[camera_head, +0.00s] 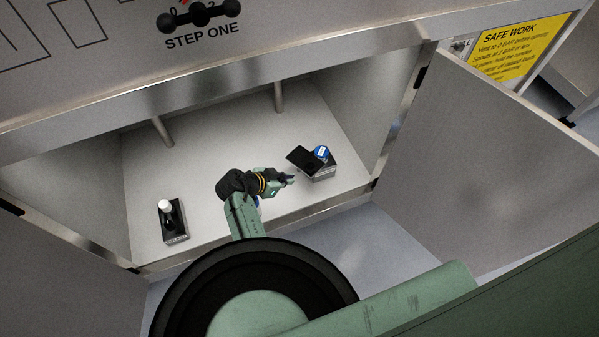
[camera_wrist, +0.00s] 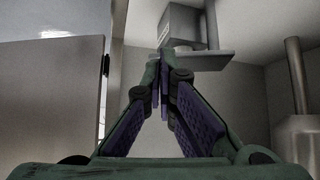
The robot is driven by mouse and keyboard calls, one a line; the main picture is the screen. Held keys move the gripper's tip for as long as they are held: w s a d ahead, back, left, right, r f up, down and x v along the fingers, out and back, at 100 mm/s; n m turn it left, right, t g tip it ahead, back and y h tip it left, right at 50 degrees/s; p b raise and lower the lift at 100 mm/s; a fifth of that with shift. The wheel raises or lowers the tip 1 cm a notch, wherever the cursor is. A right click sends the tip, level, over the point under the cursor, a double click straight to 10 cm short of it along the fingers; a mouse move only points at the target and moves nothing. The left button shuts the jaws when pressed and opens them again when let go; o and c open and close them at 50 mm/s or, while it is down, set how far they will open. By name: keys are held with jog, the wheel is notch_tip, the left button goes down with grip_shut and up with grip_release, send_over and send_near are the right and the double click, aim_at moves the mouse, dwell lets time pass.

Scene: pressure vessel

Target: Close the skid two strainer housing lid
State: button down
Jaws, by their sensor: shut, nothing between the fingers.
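A small box-shaped housing (camera_head: 324,172) stands on the cabinet floor at the right in the head view. A dark flat lid (camera_head: 302,158) sits tilted at its top left and does not lie flat over it. A round blue piece (camera_head: 321,152) shows beside the lid. My gripper (camera_head: 289,179) is shut and empty, just left of the housing and below the lid. In the wrist view my gripper's fingertips (camera_wrist: 164,62) meet in front of a grey box-like body (camera_wrist: 182,28) with a flat plate (camera_wrist: 208,61). I cannot tell whether the fingers touch it.
A black device with a white knob (camera_head: 173,222) stands at the left of the cabinet floor (camera_head: 200,180). Two pipes (camera_head: 162,132) come down behind. The open right door (camera_head: 490,150) and left door (camera_head: 60,285) flank the opening. A metal rail (camera_head: 230,95) crosses above.

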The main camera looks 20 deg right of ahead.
aim_at(310, 173)
jog(key=d, duration=0.1)
jog(key=w+d+f+p, duration=0.1)
jog(key=d, duration=0.3)
jog(key=shift+w+f, duration=0.4)
jog(key=shift+d, duration=0.25)
jog(key=shift+s+n, duration=0.1)
jog(key=shift+n, duration=0.2)
jog(key=shift+d+t, duration=0.15)
jog(key=shift+t, duration=0.15)
